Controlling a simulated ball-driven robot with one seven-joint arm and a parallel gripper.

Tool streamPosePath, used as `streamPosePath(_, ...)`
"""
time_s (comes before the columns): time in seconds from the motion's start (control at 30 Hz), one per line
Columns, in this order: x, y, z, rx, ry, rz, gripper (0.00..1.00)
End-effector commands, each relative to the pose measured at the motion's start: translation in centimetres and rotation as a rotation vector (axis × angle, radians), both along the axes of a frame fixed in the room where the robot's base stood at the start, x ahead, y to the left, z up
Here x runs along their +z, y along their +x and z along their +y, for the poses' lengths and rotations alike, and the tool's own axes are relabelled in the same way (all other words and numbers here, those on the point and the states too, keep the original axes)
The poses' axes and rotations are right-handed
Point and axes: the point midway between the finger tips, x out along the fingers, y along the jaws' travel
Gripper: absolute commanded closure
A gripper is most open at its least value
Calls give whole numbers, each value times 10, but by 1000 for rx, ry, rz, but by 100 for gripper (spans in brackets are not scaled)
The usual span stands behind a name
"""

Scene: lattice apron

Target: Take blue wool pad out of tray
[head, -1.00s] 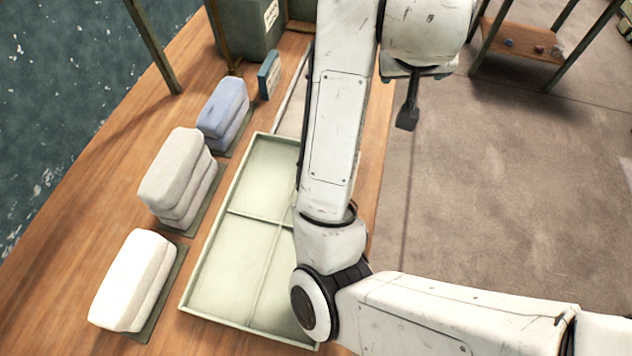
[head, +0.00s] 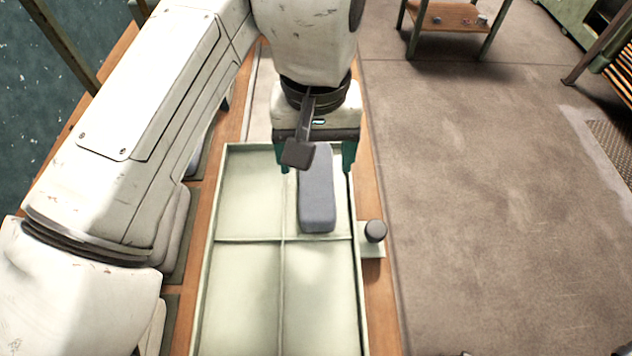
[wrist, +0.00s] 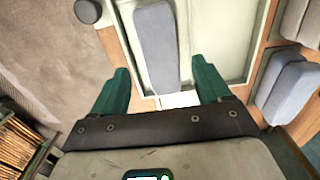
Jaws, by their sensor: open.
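A blue-grey wool pad (head: 317,197) lies in the far right compartment of the pale green tray (head: 238,240). It also shows in the wrist view (wrist: 156,48), lengthwise ahead of the fingers. My gripper (head: 314,160) is above the far end of that compartment with its two green fingers spread apart. In the wrist view my gripper (wrist: 163,85) is open and empty, with the pad's near end lined up between the fingertips. I cannot tell the exact height of the fingers above the pad. The tray's other compartments in view are empty.
A dark round knob (head: 375,231) stands just right of the tray. Stacked blue-grey pads (wrist: 290,88) show beside the tray in the wrist view. My arm covers the left side in the head view. Open floor lies to the right.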

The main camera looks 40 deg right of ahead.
Motion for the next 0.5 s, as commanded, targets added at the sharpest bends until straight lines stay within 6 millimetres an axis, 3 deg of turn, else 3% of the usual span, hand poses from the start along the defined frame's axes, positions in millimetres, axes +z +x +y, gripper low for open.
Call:
streamPosePath(0.1, -18, 0, 0, 0, -2, 1, 23)
streamPosePath(0.37, -38, -1, -1, -1, -1, -1, 23)
streamPosePath(0.5, -59, -2, -1, -1, -1, 1, 23)
